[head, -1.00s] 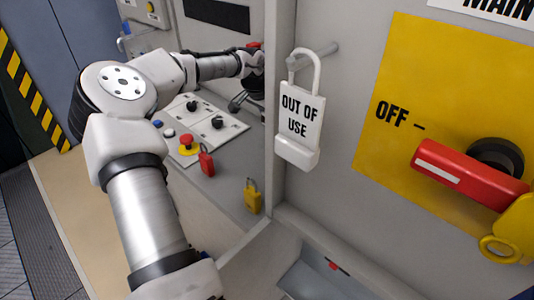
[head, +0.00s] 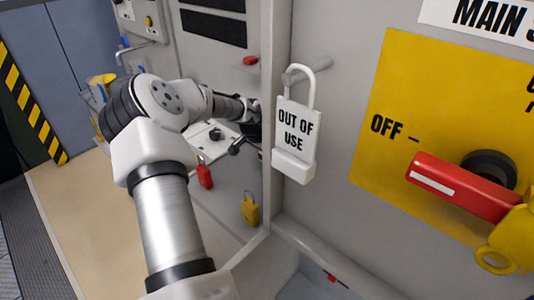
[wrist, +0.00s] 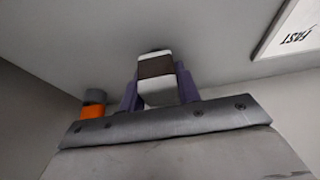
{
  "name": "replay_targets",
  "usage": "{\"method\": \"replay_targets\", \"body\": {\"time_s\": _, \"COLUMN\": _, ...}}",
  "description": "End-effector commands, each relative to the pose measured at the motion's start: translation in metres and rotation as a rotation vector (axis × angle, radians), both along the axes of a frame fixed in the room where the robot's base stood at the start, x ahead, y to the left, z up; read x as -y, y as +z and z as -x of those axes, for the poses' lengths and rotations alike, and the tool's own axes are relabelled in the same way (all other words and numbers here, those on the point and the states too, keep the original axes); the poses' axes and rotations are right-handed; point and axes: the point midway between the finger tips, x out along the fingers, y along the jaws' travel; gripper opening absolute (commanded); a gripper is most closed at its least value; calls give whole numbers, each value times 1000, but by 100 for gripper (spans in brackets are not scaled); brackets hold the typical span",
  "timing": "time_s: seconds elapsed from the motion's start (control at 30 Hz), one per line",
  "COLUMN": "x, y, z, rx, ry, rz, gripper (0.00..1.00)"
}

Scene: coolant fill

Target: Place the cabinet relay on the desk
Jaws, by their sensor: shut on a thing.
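The relay (wrist: 157,92), a small white block with a dark brown band, sits between the purple fingers of my gripper (wrist: 160,86) in the wrist view. The gripper is shut on it. A plain grey surface lies beyond it; I cannot tell whether the relay touches it.
A white "OUT OF USE" lock (head: 295,140) hangs by the cabinet edge. A red switch handle (head: 462,186) is at right. An orange-and-grey item (wrist: 93,104) is left of my gripper.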

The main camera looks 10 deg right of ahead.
Motion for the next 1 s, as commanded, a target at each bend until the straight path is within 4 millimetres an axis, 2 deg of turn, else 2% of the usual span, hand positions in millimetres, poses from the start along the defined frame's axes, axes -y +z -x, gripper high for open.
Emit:
{"method": "replay_targets", "body": {"time_s": 0.1, "x": 0, "y": -3, "z": 0, "rx": -1, "ry": 0, "rz": 2, "gripper": 18}}
{"method": "replay_targets", "body": {"time_s": 0.13, "x": 0, "y": -3, "z": 0, "rx": -1, "ry": -1, "rz": 2, "gripper": 34}}
{"method": "replay_targets", "body": {"time_s": 0.3, "x": 0, "y": -3, "z": 0, "rx": -1, "ry": 0, "rz": 1, "gripper": 54}}
{"method": "replay_targets", "body": {"time_s": 0.67, "x": 0, "y": 1, "z": 0, "rx": 1, "ry": -1, "rz": -1, "gripper": 54}}
{"method": "replay_targets", "body": {"time_s": 0.77, "x": -5, "y": 13, "z": 2, "rx": 1, "ry": 2, "rz": 3, "gripper": 54}}
{"method": "replay_targets", "body": {"time_s": 1.0, "x": -22, "y": 61, "z": 13, "rx": 2, "ry": 4, "rz": 2, "gripper": 54}}
